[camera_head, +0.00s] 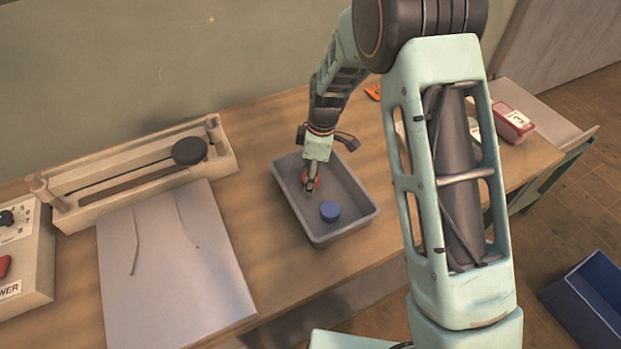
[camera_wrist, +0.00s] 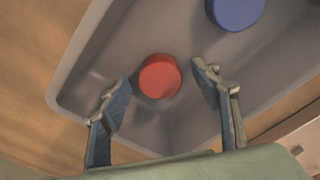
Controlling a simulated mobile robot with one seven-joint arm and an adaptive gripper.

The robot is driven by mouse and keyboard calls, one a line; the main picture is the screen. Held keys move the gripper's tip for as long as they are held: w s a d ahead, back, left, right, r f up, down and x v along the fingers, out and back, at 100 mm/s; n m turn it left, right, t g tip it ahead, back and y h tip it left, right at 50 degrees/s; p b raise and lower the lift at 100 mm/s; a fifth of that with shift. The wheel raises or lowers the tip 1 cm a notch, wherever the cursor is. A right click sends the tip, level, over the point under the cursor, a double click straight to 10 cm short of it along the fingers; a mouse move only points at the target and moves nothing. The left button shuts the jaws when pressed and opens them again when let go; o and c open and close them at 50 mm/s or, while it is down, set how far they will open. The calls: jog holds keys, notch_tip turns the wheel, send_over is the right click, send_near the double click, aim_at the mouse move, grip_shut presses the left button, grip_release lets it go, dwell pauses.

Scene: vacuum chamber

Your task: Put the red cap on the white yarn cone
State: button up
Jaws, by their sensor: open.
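The red cap (camera_wrist: 160,76) lies in the grey tray (camera_wrist: 62,98), between and a little beyond my fingertips in the wrist view. In the head view the red cap (camera_head: 305,181) is partly hidden by my gripper (camera_head: 311,186), which reaches down into the tray (camera_head: 345,234). My gripper (camera_wrist: 160,82) is open, with one finger on each side of the cap, and holds nothing. I cannot tell whether the fingers touch the cap. No white yarn cone can be made out in either view.
A blue cap (camera_head: 330,211) lies in the same tray, near the red one. A wooden fixture with a dark knob (camera_head: 189,151) and a grey sheet (camera_head: 180,270) lie to the left. A red-and-white box (camera_head: 513,124) stands at the right. A blue bin (camera_head: 590,305) is on the floor.

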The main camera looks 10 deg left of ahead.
jog(key=c, duration=0.9)
jog(key=shift+r, duration=0.1)
